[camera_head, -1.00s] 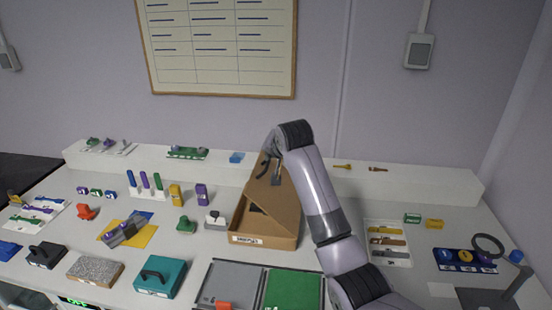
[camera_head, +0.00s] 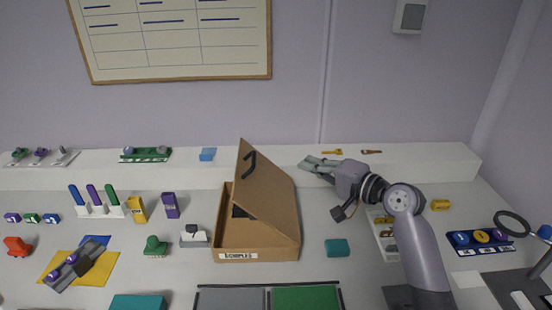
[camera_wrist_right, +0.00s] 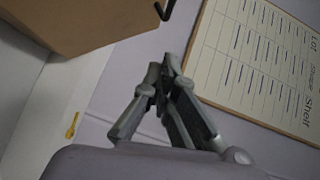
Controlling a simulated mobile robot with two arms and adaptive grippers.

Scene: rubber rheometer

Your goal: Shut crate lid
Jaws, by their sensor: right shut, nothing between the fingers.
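The brown crate (camera_head: 230,243) stands near the middle of the bench, with a sample label on its front. Its brown lid (camera_head: 262,190) is partly open and tilted, with its left edge raised and its right side low on the crate. A dark gap shows under the lid at the left. A black handle (camera_head: 249,164) sits on the lid near its raised edge. My right gripper (camera_head: 308,164) is shut and empty, to the right of the lid and apart from it.
The white back ledge (camera_head: 220,177) runs behind the crate. A teal block (camera_head: 337,248) lies right of the crate; a grey stamp-like piece (camera_head: 194,236) stands to its left. A grey and green tray (camera_head: 305,297) is in front. A parts tray (camera_head: 384,232) lies under my right arm.

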